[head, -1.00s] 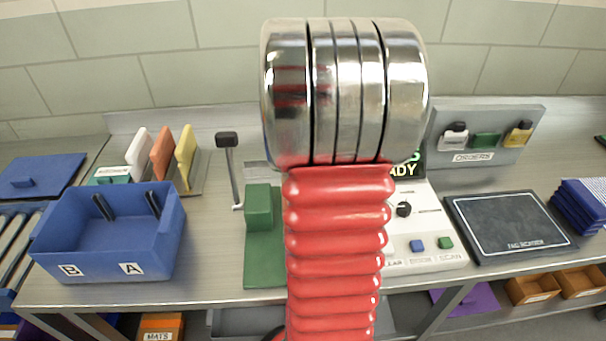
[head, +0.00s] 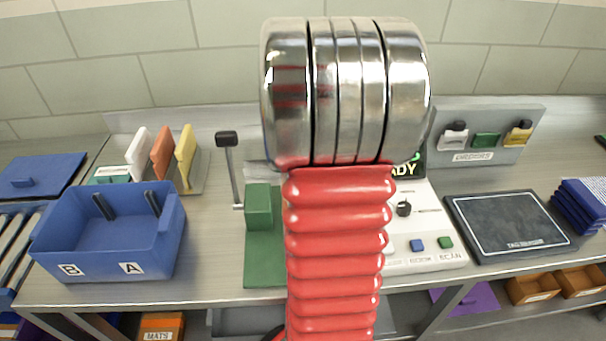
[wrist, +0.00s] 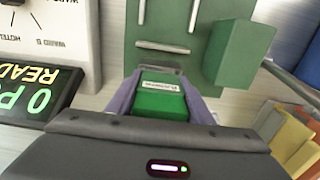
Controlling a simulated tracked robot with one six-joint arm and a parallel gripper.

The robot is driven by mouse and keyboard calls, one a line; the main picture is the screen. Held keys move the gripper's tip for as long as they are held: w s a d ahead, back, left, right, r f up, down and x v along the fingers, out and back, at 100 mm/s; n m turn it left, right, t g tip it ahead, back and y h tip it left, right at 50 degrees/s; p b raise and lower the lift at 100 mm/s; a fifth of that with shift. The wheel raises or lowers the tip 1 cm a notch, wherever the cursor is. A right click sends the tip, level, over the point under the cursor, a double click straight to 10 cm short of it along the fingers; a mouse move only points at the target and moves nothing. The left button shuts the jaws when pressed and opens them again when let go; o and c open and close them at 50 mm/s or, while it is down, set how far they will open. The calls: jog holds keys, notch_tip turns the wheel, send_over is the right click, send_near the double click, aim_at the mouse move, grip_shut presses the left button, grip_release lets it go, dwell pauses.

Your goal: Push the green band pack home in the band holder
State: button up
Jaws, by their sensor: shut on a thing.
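In the wrist view, the green band pack (wrist: 160,101) with a white label strip sits between the two fingers of my gripper (wrist: 160,93), which is shut on it. A small grey metal bracket (wrist: 158,69), seemingly the band holder, lies just past the pack's far end, beside the green machine plate (wrist: 150,25). I cannot tell how deep the pack sits in it. In the head view, my red and chrome arm hides the gripper, pack and holder.
The green machine block (head: 259,207) and lever (head: 229,160) stand close by. A control panel (head: 430,240) is to the right, with the READY display (wrist: 37,97) near the gripper. Coloured upright packs (wrist: 288,135) are at the wrist view's right. A blue bin (head: 110,240) stands left.

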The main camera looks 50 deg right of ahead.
jog(key=shift+r, duration=0.45)
jog(key=shift+s+f, duration=0.1)
jog(key=shift+f, duration=0.9)
dwell(5.3)
jog(key=shift+r, duration=0.3)
dwell(0.6)
jog(key=shift+f, duration=0.15)
